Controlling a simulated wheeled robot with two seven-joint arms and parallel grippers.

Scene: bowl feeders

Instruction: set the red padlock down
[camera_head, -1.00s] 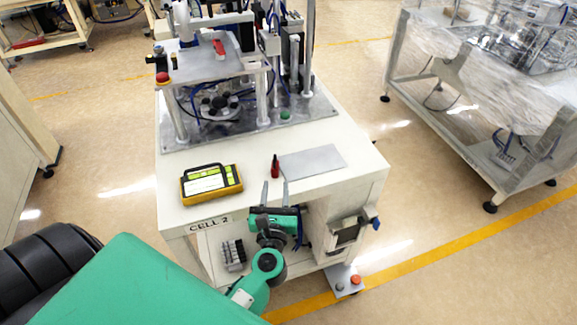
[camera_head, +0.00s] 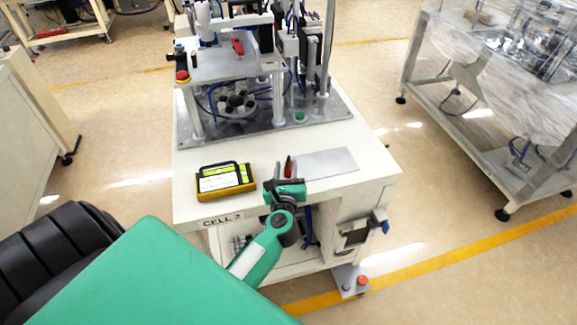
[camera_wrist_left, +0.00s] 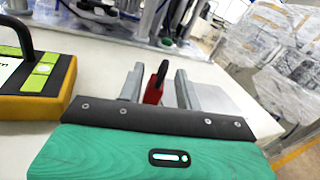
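The red padlock (camera_head: 288,168) with a dark shackle stands upright on the cream table of the cell, at the left edge of a grey plate. My left gripper (camera_head: 284,182) is open at the table's front, with its fingers reaching toward the padlock. In the left wrist view the padlock (camera_wrist_left: 153,88) shows between the two spread grey fingers, with gaps beside it. I cannot tell how deep it sits between them. My right gripper is not in view.
A yellow-and-black device (camera_head: 226,181) sits left of the padlock. The grey plate (camera_head: 325,163) lies flat to its right. The machine on its metal base (camera_head: 330,112) stands behind. A box (camera_head: 355,232) hangs at the table's front right.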

